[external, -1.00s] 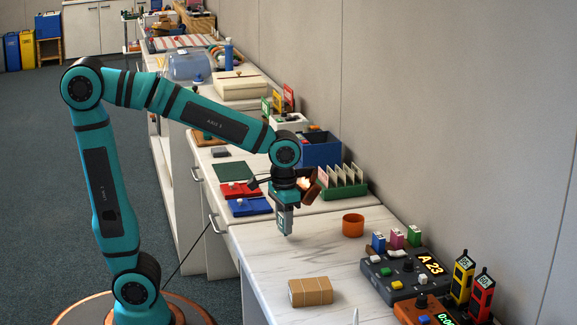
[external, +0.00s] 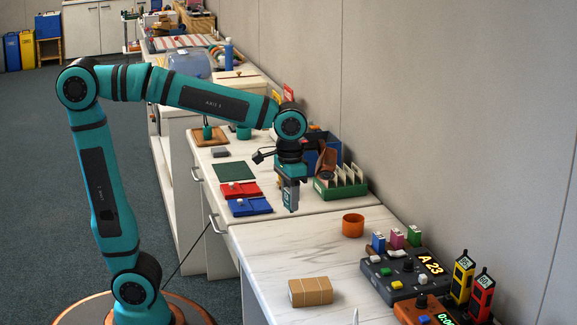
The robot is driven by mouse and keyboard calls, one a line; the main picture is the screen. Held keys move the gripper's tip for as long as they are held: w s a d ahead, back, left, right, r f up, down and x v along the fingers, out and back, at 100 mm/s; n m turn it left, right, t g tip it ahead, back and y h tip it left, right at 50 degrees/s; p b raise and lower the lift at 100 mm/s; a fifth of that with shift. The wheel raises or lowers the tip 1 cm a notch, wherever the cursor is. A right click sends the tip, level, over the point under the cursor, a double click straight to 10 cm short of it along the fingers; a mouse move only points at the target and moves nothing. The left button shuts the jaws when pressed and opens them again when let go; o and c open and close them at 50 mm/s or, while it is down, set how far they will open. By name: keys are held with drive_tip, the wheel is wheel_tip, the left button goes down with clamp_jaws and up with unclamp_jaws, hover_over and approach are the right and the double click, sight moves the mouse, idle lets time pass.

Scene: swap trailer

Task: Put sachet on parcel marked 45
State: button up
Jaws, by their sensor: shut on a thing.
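My gripper (external: 290,209) points down, shut, above the rear counter near its front-right part. The thing between its fingers is small and mostly hidden; I take it to be the sachet. A brown parcel (external: 310,291) with paler bands lies on the near counter, below and slightly right of my gripper in the picture and well apart from it. I can make out no number on the parcel, so I cannot tell whether it is marked 45.
An orange cup (external: 353,225) stands near the wall. A dark console (external: 405,272) is at right, beside yellow (external: 463,277) and red (external: 481,299) posts. Red (external: 240,190) and blue (external: 249,206) trays and a green rack (external: 342,188) are around my gripper. The near counter's middle is clear.

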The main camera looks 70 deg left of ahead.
drive_tip(key=d+r, duration=0.2)
drive_tip(key=d, duration=1.2)
drive_tip(key=r+m, duration=0.1)
hover_over(313, 284)
drive_tip(key=shift+a+f, duration=0.1)
drive_tip(key=shift+f, duration=4.45)
drive_tip(key=shift+f, duration=0.1)
drive_tip(key=o, duration=0.9)
drive_tip(key=shift+o, duration=0.2)
wheel_tip(313, 284, up, 12)
